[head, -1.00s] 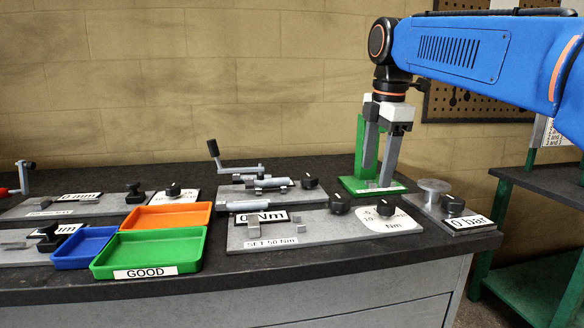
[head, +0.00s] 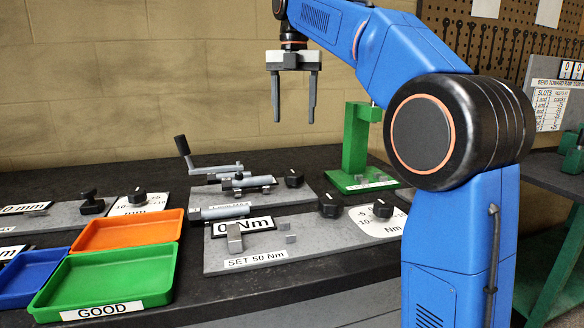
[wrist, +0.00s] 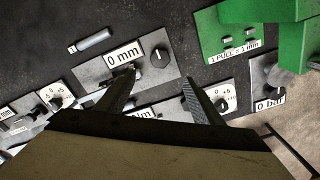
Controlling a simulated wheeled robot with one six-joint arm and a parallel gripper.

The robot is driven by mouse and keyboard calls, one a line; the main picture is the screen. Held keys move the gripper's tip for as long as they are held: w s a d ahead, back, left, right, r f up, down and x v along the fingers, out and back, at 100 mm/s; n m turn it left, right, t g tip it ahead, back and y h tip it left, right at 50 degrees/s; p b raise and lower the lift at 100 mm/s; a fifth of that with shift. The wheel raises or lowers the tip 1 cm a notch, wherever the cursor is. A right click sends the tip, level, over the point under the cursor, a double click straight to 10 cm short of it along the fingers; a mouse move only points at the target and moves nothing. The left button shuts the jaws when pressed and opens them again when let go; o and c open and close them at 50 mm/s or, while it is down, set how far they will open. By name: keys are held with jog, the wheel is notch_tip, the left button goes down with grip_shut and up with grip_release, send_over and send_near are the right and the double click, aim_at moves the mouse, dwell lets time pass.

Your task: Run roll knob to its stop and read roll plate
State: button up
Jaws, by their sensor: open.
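My gripper (head: 294,120) is open and empty, fingers pointing down, above the back of the bench. The wrist view also shows its two fingers (wrist: 160,80) spread apart. Below it lies a grey plate (head: 210,194) with a crank, a grey cylinder and a black knob (head: 294,178). In the wrist view a plate marked "0 mm" (wrist: 124,54) carries a black knob (wrist: 160,53) near the fingers, apart from them. No label reading "roll" is legible, so I cannot tell for certain which knob and plate are the roll ones.
A green stand (head: 356,150) is right of the plates. The front plate reads "SET 50 Nm" (head: 255,261) and has two black knobs (head: 330,204). A crank handle (head: 183,146) sticks up behind. Orange (head: 160,216), green (head: 150,252) and blue (head: 40,285) trays stand left.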

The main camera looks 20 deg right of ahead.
aim_at(294, 173)
notch_tip(294, 173, down, 15)
jog(key=shift+f, duration=0.2)
dwell(0.3)
jog(key=c, duration=1)
